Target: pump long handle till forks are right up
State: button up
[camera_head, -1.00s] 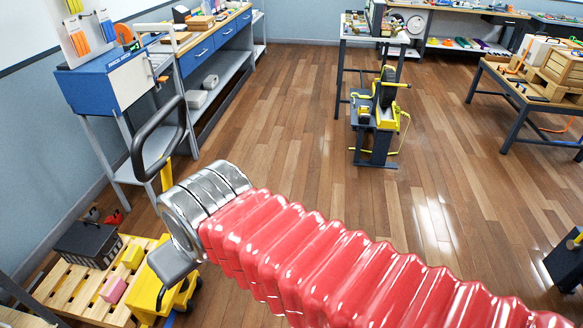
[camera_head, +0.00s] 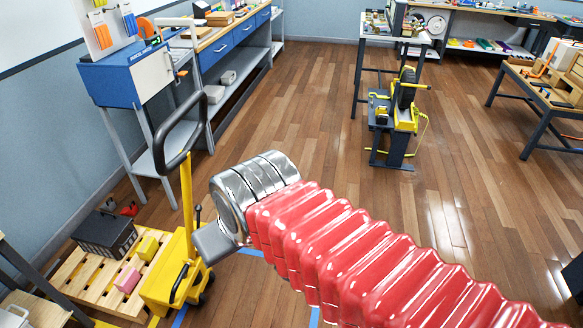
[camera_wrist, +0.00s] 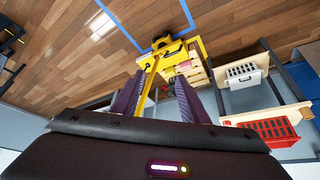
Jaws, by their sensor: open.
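A yellow pallet jack (camera_head: 172,268) stands at the lower left in the head view. Its long handle (camera_head: 187,195) rises upright from it, with a yellow shaft and a black loop grip (camera_head: 167,130) at the top. My gripper (camera_head: 210,243) is beside the lower shaft on its right in the head view, partly in front of the jack body. In the wrist view my gripper (camera_wrist: 158,80) has its two purple fingers apart, and the yellow handle (camera_wrist: 149,82) shows between them. Contact cannot be told. The forks are hidden at the pallet.
A wooden pallet (camera_head: 70,283) by the jack bears a dark crate (camera_head: 104,234), yellow blocks and a pink block (camera_head: 127,279). A blue cabinet (camera_head: 118,80) stands behind along the left wall. Blue tape lines mark the floor. The middle floor is open.

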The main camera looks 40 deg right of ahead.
jog(key=d+f+m+g+y, duration=0.1)
jog(key=d+f+m+y, duration=0.5)
jog(key=d+f+m, duration=1.4)
jog(key=w+d+r+m+t, duration=0.3)
jog(key=d+r+m+t, duration=0.2)
jog(key=m, duration=1)
jog(key=w+d+r+m+t+h, duration=0.1)
jog(key=w+d+r+m+t, duration=0.2)
jog(key=d+m, duration=0.6)
jog(key=shift+r+m+t, duration=1.2)
jog(key=shift+m+t, duration=0.6)
jog(key=shift+m, duration=1.3)
jog(key=x, duration=1.3)
jog(key=shift+w, duration=0.45)
